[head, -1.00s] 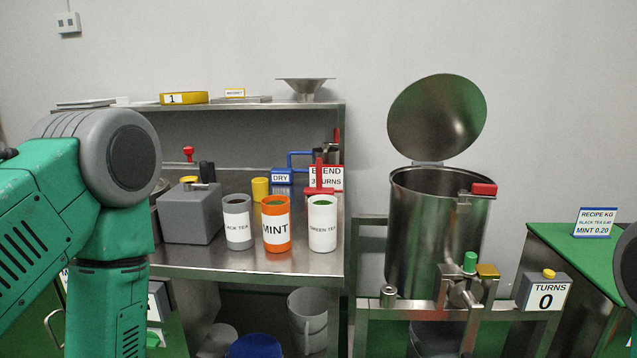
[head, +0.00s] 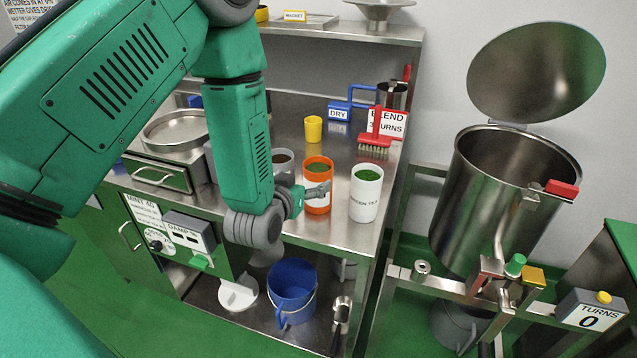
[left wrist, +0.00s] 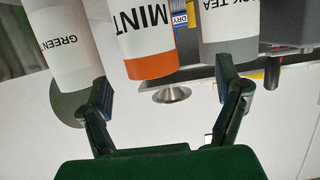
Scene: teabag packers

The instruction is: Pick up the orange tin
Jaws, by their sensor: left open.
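The orange tin (head: 317,206) stands upright on the steel bench, with green leaf inside. My left gripper (head: 303,195) is at its near left side in the head view and covers part of its front. In the left wrist view, which looks upside down, the orange tin (left wrist: 149,52) shows its MINT label. My open left gripper (left wrist: 166,84) has one finger to each side of the tin's line, with the tin beyond the fingertips. I cannot tell whether any finger touches it. My right gripper is not in view.
A white green-tea tin (head: 366,195) stands close right of the orange tin. A grey black-tea tin (head: 284,167) stands close left, partly hidden by my arm. The bench front edge is near.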

